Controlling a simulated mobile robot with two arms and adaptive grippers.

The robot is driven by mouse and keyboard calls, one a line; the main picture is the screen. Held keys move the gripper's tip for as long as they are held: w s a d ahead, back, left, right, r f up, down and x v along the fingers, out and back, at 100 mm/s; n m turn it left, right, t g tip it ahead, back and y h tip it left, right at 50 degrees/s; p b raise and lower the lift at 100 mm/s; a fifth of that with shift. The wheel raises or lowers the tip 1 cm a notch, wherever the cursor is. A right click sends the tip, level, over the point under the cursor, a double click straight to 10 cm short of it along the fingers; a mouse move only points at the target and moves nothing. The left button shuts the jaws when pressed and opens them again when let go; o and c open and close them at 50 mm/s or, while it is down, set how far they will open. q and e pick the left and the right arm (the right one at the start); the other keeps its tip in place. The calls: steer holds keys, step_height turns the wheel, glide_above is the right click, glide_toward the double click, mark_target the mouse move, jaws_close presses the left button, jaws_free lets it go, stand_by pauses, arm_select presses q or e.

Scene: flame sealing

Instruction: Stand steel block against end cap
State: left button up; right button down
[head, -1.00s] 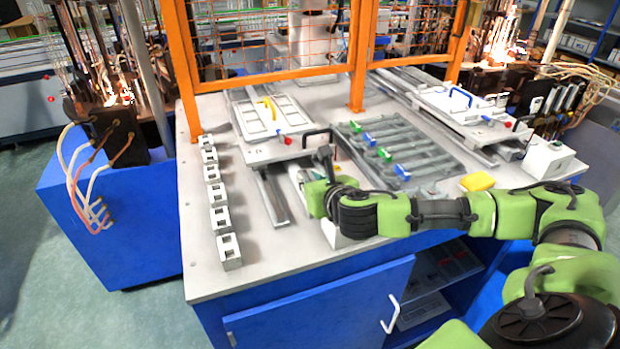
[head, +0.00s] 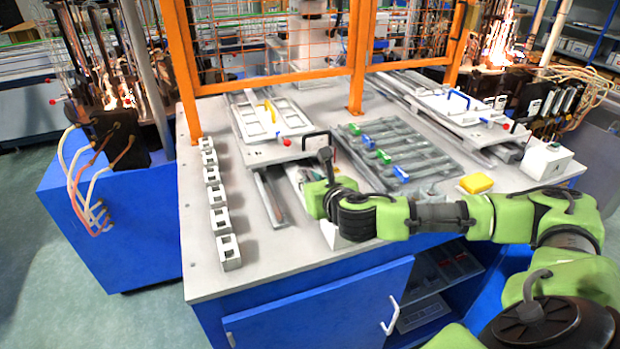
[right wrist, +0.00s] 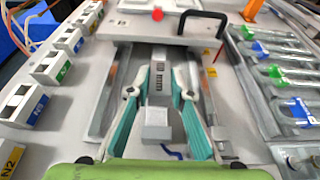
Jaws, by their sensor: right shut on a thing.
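In the right wrist view my right gripper (right wrist: 158,88) has its teal fingers on both sides of a narrow grey piece, which I take for the steel block (right wrist: 157,122). A squared, lighter grey face of it is nearest the camera. Beyond it, between the fingertips, is a part with dark slots; I cannot tell whether it belongs to the block. In the head view the right gripper (head: 324,160) is above the front of the table by the left slide fixture, and its wrist hides the block. I cannot make out the end cap for certain. My left gripper does not show.
A white carriage with a black handle (right wrist: 203,18) lies just beyond the gripper. Labelled white holders (head: 228,252) line the table's left side. A rack with blue and green clips (head: 400,150) and a yellow sponge (head: 476,183) are at the right. Orange fence posts (head: 358,60) stand behind.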

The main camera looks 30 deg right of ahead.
steer(key=shift+s+a+f+g, duration=0.15)
steer(key=shift+s+f, duration=0.05)
steer(key=shift+f, duration=0.45)
steer(key=shift+s+a+f+g, duration=0.15)
steer(key=shift+s+f, duration=0.05)
steer(key=shift+f, duration=0.4)
steer(key=c, duration=1.7)
jaws_free()
steer(key=shift+f, duration=0.1)
steer(key=shift+v, duration=0.75)
steer(key=s+r, duration=0.4)
steer(key=shift+s+a+r, duration=0.25)
steer(key=shift+s+a, duration=0.15)
